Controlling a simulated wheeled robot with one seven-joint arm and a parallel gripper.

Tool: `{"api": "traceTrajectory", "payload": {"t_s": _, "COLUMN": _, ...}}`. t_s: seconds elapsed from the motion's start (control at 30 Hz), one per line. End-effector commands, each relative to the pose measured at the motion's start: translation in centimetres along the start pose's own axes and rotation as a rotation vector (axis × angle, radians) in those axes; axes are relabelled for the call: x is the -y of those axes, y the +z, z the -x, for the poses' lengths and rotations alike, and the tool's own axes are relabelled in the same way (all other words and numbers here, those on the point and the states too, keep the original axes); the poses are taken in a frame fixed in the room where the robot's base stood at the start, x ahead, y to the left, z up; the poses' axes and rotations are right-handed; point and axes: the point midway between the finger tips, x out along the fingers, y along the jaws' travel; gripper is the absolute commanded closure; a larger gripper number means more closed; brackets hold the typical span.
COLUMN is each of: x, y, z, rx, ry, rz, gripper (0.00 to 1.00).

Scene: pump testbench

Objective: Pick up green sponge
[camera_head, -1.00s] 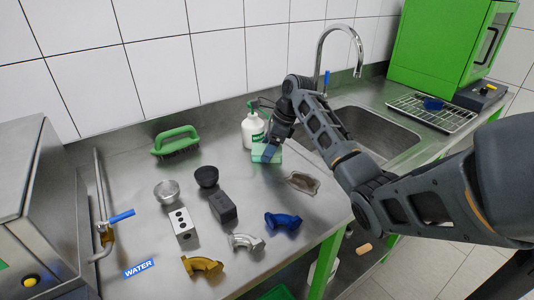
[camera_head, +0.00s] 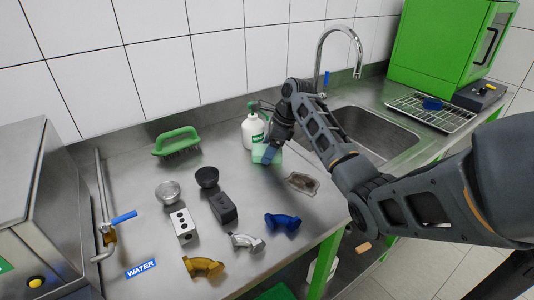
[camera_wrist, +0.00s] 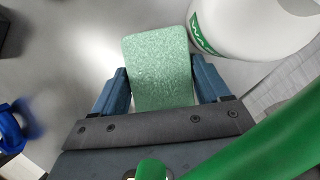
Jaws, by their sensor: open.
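The green sponge (camera_head: 262,155) lies on the steel counter, beside the white soap bottle (camera_head: 252,131) with a green pump head. In the wrist view the sponge (camera_wrist: 158,66) is a pale green, speckled block lying between the two blue fingers. My gripper (camera_wrist: 160,88) is open, with one finger on each side of the sponge; whether they touch it I cannot tell. In the head view my gripper (camera_head: 270,154) is right over the sponge and hides part of it. The sponge's near end is hidden by the gripper body.
The bottle (camera_wrist: 250,25) stands close to the right finger in the wrist view. A sink (camera_head: 365,130) with a tap is to the right. A green brush (camera_head: 176,142), a blue fitting (camera_head: 283,222) and a drain strainer (camera_head: 301,183) lie on the counter around.

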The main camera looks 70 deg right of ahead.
Motion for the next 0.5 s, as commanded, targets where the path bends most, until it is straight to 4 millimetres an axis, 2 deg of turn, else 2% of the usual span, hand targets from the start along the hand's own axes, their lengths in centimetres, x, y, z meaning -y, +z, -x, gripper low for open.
{"api": "traceTrajectory", "payload": {"t_s": 0.17, "x": -0.01, "y": 0.00, "z": -0.02, "rx": 0.000, "ry": 0.000, "rz": 0.000, "gripper": 0.24}}
{"api": "traceTrajectory", "payload": {"t_s": 0.5, "x": -0.01, "y": 0.01, "z": -0.01, "rx": 0.001, "ry": 0.000, "rz": 0.000, "gripper": 0.57}}
